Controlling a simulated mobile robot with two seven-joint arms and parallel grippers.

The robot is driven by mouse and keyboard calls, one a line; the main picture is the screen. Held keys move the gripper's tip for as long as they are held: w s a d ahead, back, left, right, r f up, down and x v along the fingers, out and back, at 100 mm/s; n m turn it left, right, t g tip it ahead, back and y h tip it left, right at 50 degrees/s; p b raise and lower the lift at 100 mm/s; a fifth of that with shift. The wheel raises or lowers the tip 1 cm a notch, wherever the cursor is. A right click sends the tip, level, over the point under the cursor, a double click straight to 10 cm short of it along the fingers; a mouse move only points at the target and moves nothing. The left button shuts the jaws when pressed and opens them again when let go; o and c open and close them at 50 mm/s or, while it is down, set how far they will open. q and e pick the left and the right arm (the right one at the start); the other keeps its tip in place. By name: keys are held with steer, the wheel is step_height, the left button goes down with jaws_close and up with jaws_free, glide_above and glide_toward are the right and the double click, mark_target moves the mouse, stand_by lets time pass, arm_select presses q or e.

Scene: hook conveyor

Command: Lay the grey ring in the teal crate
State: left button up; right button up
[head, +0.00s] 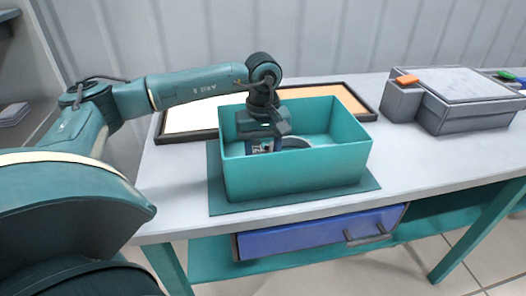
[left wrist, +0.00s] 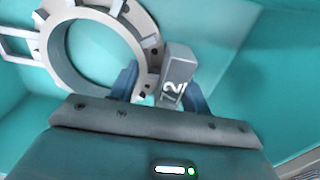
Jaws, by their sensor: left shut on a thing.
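The grey ring (left wrist: 56,58) is inside the teal crate (head: 290,177), with a rectangular loop on one side and a numbered grey block (left wrist: 178,72) on the other. In the head view only part of the ring (head: 296,142) shows above the crate's near wall. My left gripper (head: 263,143) reaches down into the crate. In the left wrist view its two blue fingers (left wrist: 163,90) are shut on the ring's numbered block. I cannot tell whether the ring touches the crate floor. My right gripper is not in view.
The crate stands on a dark teal mat (head: 217,185) on the pale bench (head: 170,205). Behind it lies a dark-framed board (head: 190,120). A grey box-like fixture (head: 455,100) with an orange piece (head: 407,79) stands at right. A blue drawer (head: 310,236) is below.

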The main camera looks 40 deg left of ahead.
arm_select(q)
steer(key=shift+f, duration=0.15)
steer(key=o, duration=1.2)
steer(key=shift+c, duration=0.2)
step_height(320, 180, up, 12)
steer(key=shift+r, duration=0.2)
